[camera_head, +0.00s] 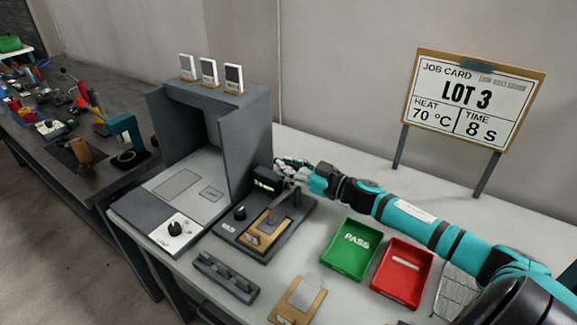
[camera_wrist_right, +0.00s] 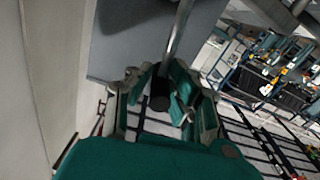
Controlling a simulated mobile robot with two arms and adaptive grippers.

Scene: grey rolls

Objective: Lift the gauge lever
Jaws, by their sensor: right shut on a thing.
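The gauge (camera_head: 290,222) is a dark base on the bench with a small black display (camera_head: 267,178), a black knob and a tan block. Its lever shows in the right wrist view as a metal rod (camera_wrist_right: 180,35) ending in a black grip (camera_wrist_right: 160,95). My right gripper (camera_head: 291,170) is at the back of the gauge, beside the display. In the wrist view its fingers (camera_wrist_right: 165,92) are shut around the black grip. In the head view the fingers largely hide the lever's end. My left gripper is not in view.
A grey open-fronted booth (camera_head: 205,135) stands left of the gauge. A green PASS tray (camera_head: 350,249) and a red tray (camera_head: 402,267) lie to the right, below my right arm. A dark rack (camera_head: 225,276) and a tan board (camera_head: 298,300) lie in front. A job card (camera_head: 472,98) stands behind.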

